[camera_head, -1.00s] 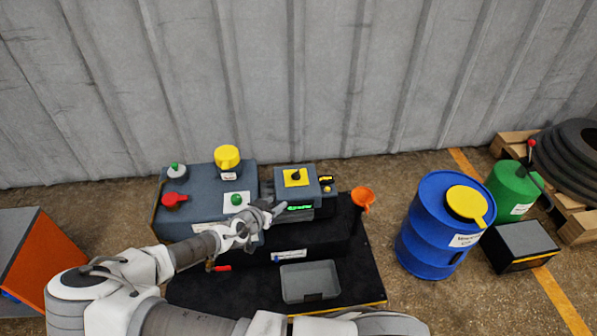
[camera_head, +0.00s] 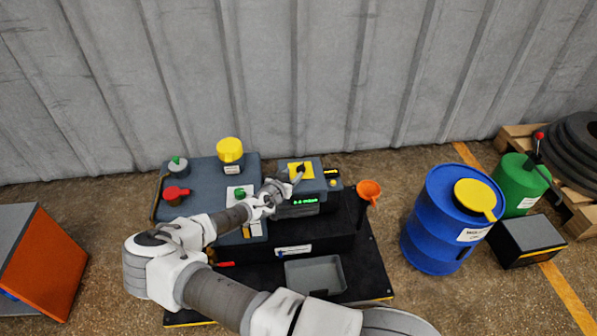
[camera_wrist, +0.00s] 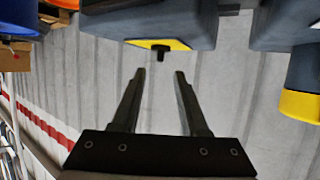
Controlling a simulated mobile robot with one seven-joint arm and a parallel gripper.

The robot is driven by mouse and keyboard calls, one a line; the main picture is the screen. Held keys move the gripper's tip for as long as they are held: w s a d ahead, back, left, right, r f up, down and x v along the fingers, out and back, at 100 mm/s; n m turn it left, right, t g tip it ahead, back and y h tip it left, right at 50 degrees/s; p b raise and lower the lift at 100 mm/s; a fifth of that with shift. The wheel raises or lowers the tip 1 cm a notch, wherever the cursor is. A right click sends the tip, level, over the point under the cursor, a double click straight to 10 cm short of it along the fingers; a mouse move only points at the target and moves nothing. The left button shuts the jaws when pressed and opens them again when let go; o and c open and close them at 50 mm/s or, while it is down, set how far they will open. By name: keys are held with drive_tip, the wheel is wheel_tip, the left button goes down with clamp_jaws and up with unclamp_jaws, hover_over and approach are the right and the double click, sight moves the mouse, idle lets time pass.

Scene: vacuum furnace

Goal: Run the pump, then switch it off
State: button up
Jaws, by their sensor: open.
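The pump unit is a blue-grey machine (camera_head: 205,190) on a black base. At its right is a smaller control box (camera_head: 318,188) with a yellow plate (camera_head: 306,170) and a black rotary knob. The knob (camera_wrist: 160,52) also shows in the wrist view, on its yellow plate ahead of the fingers. A green lit display (camera_head: 305,201) is on the box's front. My gripper (camera_head: 294,180) is at the box's left front side, close to the knob; in the wrist view the open fingers (camera_wrist: 160,76) are empty and apart from it.
A yellow cap (camera_head: 230,149), a red handle (camera_head: 175,194) and a green button (camera_head: 239,192) sit on the machine. A grey tray (camera_head: 316,275) lies in front, and an orange funnel (camera_head: 369,191) stands right. A blue drum (camera_head: 437,235) stands farther right. The wall is behind.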

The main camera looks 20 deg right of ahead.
sight(300, 167)
drive_tip(key=b+x, duration=0.1)
drive_tip(key=x, duration=0.5)
drive_tip(key=shift+d, duration=0.1)
drive_tip(key=shift+c, duration=0.3)
clamp_jaws()
